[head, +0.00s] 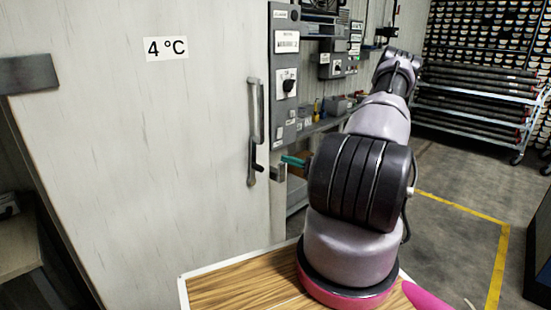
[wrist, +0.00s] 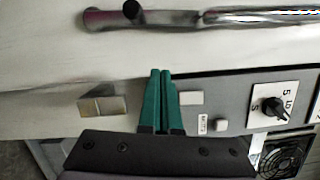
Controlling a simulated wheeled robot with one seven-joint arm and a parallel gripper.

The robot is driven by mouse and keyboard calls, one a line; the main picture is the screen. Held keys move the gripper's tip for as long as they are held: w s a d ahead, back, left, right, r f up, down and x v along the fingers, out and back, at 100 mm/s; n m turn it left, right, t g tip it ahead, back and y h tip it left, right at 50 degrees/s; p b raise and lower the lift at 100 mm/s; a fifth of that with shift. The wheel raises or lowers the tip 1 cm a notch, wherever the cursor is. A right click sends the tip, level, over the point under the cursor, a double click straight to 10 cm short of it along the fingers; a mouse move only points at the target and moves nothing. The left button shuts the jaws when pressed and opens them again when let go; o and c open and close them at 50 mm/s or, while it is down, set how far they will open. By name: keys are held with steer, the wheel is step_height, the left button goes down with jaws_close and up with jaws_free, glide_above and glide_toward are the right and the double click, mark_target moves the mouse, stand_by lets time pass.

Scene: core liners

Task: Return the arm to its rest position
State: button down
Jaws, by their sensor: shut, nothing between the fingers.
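My gripper shows in the wrist view (wrist: 160,72) with its two green fingers side by side, shut and empty. In the head view, the green fingers (head: 292,160) show just right of the door handle, partly hidden behind my arm. My arm is stretched forward from its base over the wood-grain top. The fingers point toward the pale door (head: 150,150) with the "4 °C" label. Its metal handle (head: 254,110) also shows in the wrist view (wrist: 230,17), beyond the fingertips and apart from them. The door looks closed.
A grey control panel (head: 286,90) with a knob stands just right of the door. A small metal block (wrist: 103,106) lies left of the fingers in the wrist view. A rack of long dark trays (head: 470,105) stands at the back right. The floor between is clear.

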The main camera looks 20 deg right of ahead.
steer(key=shift+v, duration=0.95)
steer(key=s+a+r+n+g, duration=0.4)
steer(key=a+r+g, duration=0.2)
steer(key=a+r, duration=0.4)
steer(key=s+a+r+n+g, duration=0.5)
steer(key=a+r+g, duration=0.25)
steer(key=r, duration=0.45)
steer(key=s+a+r+t+h, duration=0.3)
steer(key=s+r+t+h, duration=0.2)
steer(key=s+r, duration=1.1)
steer(key=s+h, duration=0.2)
steer(key=h, duration=0.1)
steer(key=shift+s+a+r, duration=0.25)
steer(key=shift+s, duration=0.1)
